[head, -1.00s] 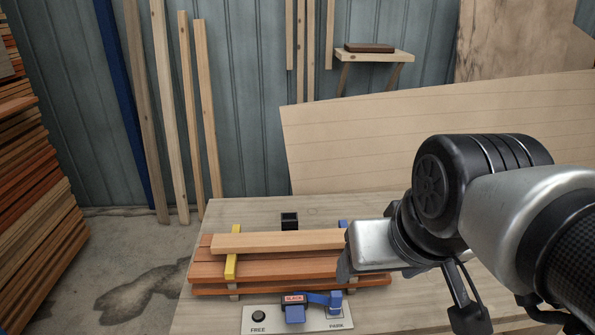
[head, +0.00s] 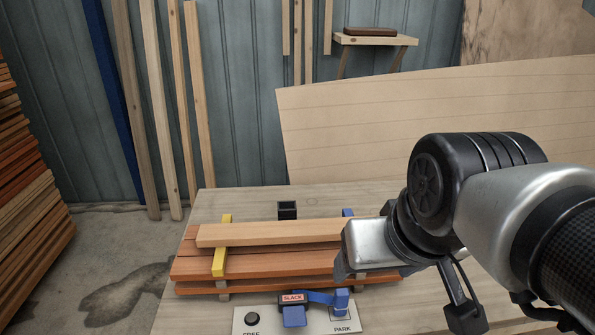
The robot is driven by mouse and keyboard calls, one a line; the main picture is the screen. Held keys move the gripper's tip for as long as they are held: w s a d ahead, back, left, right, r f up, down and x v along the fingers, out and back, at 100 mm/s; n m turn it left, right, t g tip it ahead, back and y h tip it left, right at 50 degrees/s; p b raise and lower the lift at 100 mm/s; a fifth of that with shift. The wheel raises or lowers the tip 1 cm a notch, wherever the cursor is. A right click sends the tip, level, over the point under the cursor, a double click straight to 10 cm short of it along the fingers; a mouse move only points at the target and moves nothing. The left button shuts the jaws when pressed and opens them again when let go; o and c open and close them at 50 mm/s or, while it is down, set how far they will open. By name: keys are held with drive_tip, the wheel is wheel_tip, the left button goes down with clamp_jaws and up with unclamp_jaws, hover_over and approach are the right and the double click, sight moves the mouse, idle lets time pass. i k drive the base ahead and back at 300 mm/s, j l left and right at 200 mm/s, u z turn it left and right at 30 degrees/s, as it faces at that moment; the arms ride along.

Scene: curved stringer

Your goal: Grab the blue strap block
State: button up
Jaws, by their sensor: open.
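The blue strap block (head: 341,302) stands at the PARK mark on a pale plate at the bench front. A blue strap (head: 320,297) runs left from it to a dark buckle (head: 292,299) with a red and white SLACK label. A blue tab (head: 294,317) hangs below the buckle. My gripper (head: 372,272) is over the right part of the plank stack, above and slightly right of the block in the picture. It is open, and the block is not between its fingers. The gripper body partly hides the fingers and the right part of the stack.
Stacked planks (head: 270,267) lie on the workbench (head: 240,203) behind the plate. A yellow strap (head: 221,247) crosses their left part, and a blue piece (head: 347,212) shows at the back. A small black box (head: 287,210) stands behind. A black FREE knob (head: 252,318) is left.

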sight(341, 295)
drive_tip(key=k, duration=0.7)
drive_tip(key=i, duration=0.4)
drive_tip(key=z, duration=1.5)
drive_tip(key=k+j+z, duration=0.25)
drive_tip(key=k+j, duration=0.75)
